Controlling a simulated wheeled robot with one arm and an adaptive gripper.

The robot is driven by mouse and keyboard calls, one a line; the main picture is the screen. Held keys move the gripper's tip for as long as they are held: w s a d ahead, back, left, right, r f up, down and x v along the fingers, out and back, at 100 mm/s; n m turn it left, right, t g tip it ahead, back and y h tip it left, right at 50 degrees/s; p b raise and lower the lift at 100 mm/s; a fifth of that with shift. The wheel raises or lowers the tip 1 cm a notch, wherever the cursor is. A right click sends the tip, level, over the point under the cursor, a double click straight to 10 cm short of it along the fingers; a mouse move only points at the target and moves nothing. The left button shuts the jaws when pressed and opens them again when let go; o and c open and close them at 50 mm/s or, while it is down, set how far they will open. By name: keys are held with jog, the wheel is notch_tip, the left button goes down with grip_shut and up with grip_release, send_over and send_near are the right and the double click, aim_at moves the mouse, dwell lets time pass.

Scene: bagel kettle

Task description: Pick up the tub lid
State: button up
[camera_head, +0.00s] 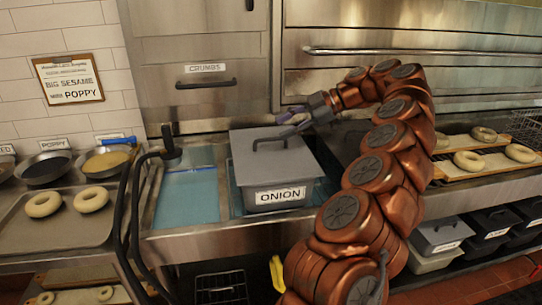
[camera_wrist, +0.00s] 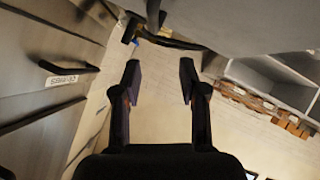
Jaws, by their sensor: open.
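The tub lid (camera_head: 262,166) is a flat grey square with a raised dark bar handle (camera_head: 270,136). It sits on the grey tub labelled ONION (camera_head: 300,192), in the counter well. My gripper (camera_head: 290,118) is open and empty, close to the handle and the lid's far edge in the head view, pointing left. I cannot tell its exact height above the lid. The open fingers also show in the wrist view (camera_wrist: 158,70), with nothing between them. I cannot surely identify the lid in the wrist view.
A black-handled tap (camera_head: 170,140) stands left of the tub, by a blue water basin (camera_head: 187,198). Behind is a metal front with a CRUMBS handle (camera_head: 206,84). A bagel tray (camera_head: 55,218) lies left; boards with bagels (camera_head: 475,162) lie right.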

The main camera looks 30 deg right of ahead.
aim_at(274, 139)
jog(key=shift+t, duration=0.5)
jog(key=d, duration=0.1)
jog(key=d+f, duration=0.1)
jog(key=d, duration=0.1)
jog(key=shift+s+d+f, duration=0.35)
jog(key=shift+s, duration=0.05)
jog(key=shift+x, duration=1.35)
jog(key=shift+r+p+x, duration=0.2)
jog(key=shift+p+x, duration=0.35)
jog(key=shift+x, duration=2.05)
grip_shut()
